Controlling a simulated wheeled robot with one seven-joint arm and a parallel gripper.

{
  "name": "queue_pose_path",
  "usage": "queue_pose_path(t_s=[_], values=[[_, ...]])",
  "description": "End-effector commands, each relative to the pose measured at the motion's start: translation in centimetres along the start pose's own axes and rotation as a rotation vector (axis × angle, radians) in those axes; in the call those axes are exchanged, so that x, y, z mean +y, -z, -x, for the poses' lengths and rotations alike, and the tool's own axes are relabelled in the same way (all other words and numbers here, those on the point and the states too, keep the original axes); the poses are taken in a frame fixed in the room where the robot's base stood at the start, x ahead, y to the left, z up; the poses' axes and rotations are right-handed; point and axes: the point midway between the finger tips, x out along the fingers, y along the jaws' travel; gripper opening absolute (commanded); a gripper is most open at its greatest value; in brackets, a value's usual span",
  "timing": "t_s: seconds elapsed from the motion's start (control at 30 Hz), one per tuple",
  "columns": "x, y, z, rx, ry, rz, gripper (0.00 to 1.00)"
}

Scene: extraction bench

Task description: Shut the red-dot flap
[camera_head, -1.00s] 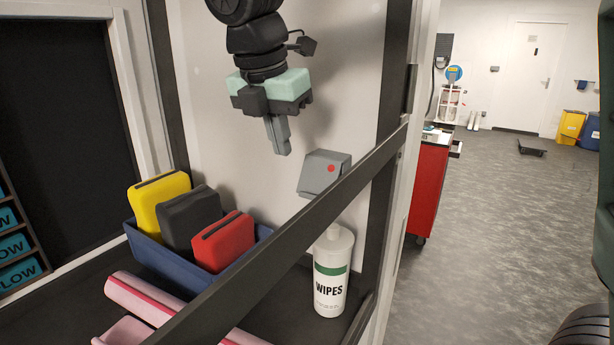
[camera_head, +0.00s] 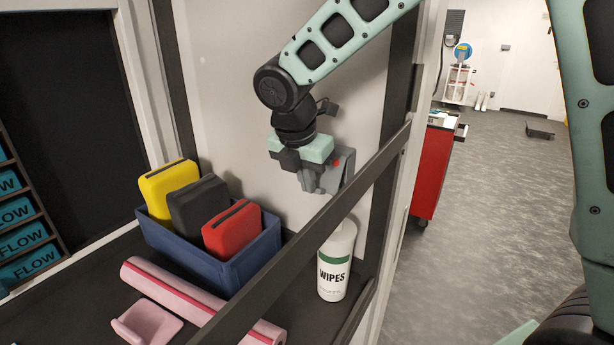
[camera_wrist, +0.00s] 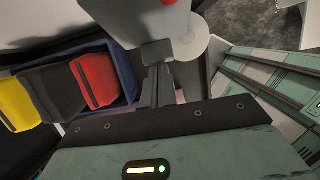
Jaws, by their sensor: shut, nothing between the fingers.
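The grey flap with a red dot (camera_head: 346,170) is at the panel above the wipes tub. Its left part is hidden behind my gripper, and how far it stands open is unclear. In the wrist view its grey face (camera_wrist: 130,18) fills the top middle, with the red dot at the top edge. My gripper (camera_head: 312,187) is shut and empty, fingers pointing down, at the flap's left side. In the wrist view the closed fingers (camera_wrist: 155,60) reach the flap's lower edge; whether they touch it is unclear.
A dark rail (camera_head: 300,240) crosses diagonally in front. Below stand a white wipes tub (camera_head: 333,278) and a blue bin (camera_head: 213,268) with yellow, black and red pouches. A pink roll (camera_head: 180,292) lies at the front. A red cabinet (camera_head: 433,170) stands right, with open floor beyond.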

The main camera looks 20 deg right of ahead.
Motion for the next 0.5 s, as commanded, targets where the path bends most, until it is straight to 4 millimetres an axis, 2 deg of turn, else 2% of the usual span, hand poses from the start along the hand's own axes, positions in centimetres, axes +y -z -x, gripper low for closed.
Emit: queue_pose_path(t_s=[0.27, 0.5], values=[[0.0, 0.1, -0.1, -0.006, 0.000, 0.000, 0.00], [0.1, 0.2, -1.2, -0.084, -0.001, 0.003, 0.00]])
